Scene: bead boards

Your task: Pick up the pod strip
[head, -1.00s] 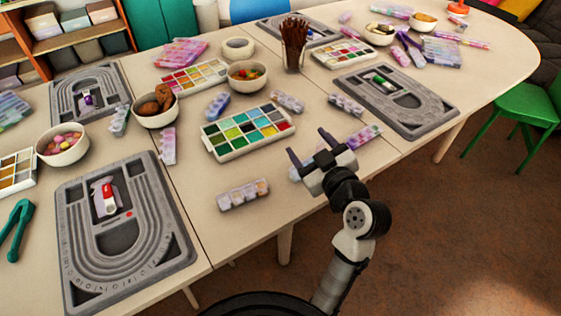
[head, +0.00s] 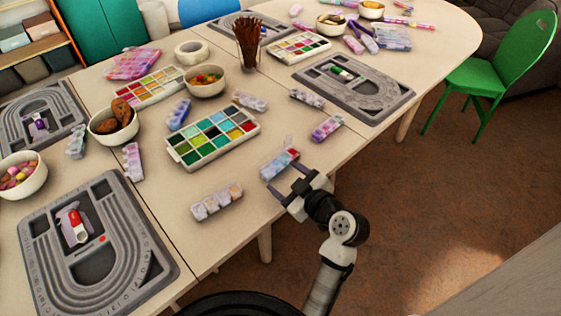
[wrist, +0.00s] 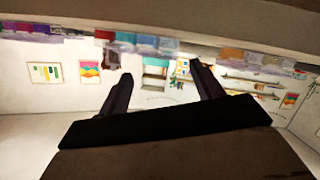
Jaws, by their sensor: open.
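Several pod strips with small compartments lie on the table; the frames do not show which one is meant. A blue one with a red end (head: 279,164) lies nearest my gripper (head: 282,175), just beyond its fingertips in the picture. A pale strip (head: 217,201) lies left of the gripper near the table's front edge, and a purple one (head: 326,128) lies farther back to the right. My gripper is open with nothing between its fingers. In the wrist view, the open fingers (wrist: 162,80) point toward the room's wall, and no strip shows between them.
A bead palette (head: 213,137) sits behind the nearest strips. Grey bead boards lie at left (head: 120,235) and back right (head: 385,97). A cup of brown sticks (head: 248,45) and several bowls stand farther back. A green chair (head: 500,75) stands at right.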

